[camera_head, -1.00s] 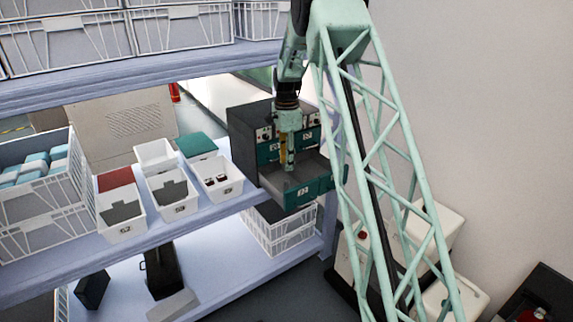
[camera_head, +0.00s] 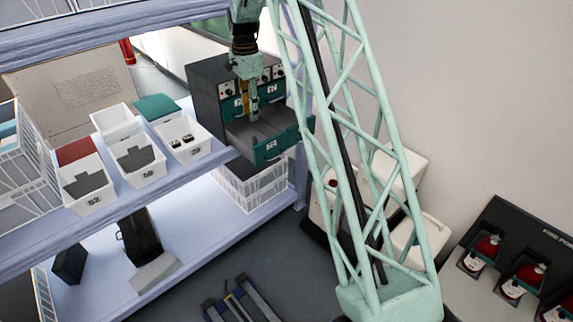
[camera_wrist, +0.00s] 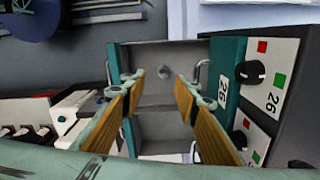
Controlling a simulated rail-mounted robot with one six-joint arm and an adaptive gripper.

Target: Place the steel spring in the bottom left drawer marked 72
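A dark grey cabinet (camera_head: 206,95) with teal drawer fronts stands at the right end of the shelf. One lower drawer (camera_head: 270,148) is pulled out, and its front label is too small to read surely. My gripper (camera_head: 251,116) points down over this open drawer. In the wrist view my gripper (camera_wrist: 166,86) has its two orange-padded fingers spread apart with nothing between them. Below them is the grey drawer interior (camera_wrist: 190,55). A small round grey thing (camera_wrist: 165,72) lies in it, perhaps the steel spring; I cannot tell surely.
White bins (camera_head: 180,138) stand on the shelf left of the cabinet, some holding small dark parts. A white crate (camera_head: 252,185) sits below the open drawer. Black panels with red parts (camera_head: 515,265) are at the lower right. Grey floor lies in front.

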